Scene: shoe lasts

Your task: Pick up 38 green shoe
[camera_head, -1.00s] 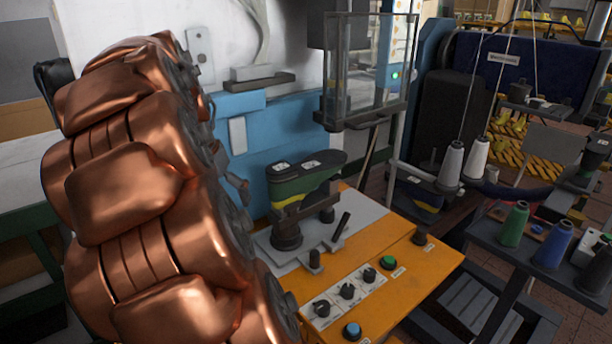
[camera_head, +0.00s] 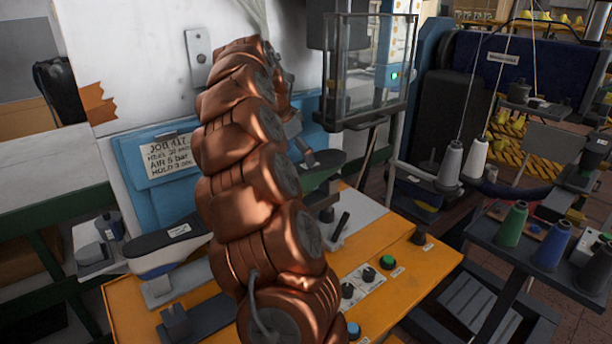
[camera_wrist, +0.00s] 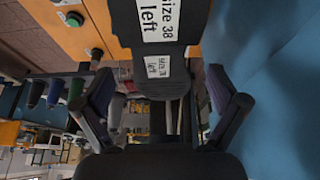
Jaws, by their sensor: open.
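The green shoe last (camera_head: 322,174) sits on its stand on the orange machine table, mostly hidden behind my copper arm in the head view. In the wrist view a dark last (camera_wrist: 155,48) with white labels reading "size 38 left" points down between the fingers. My gripper (camera_wrist: 162,105) is open, one finger on each side of the last's lower end. I see no contact between fingers and last. In the head view the gripper is small and partly hidden beside the green last.
A dark-topped last with pale sides (camera_head: 165,245) stands left of my arm. A blue panel with a job sign (camera_head: 168,153) is close behind. A clear guard box (camera_head: 362,70) hangs above right. Buttons (camera_head: 387,262) line the orange table (camera_head: 405,285). Thread cones (camera_head: 512,225) stand at the right.

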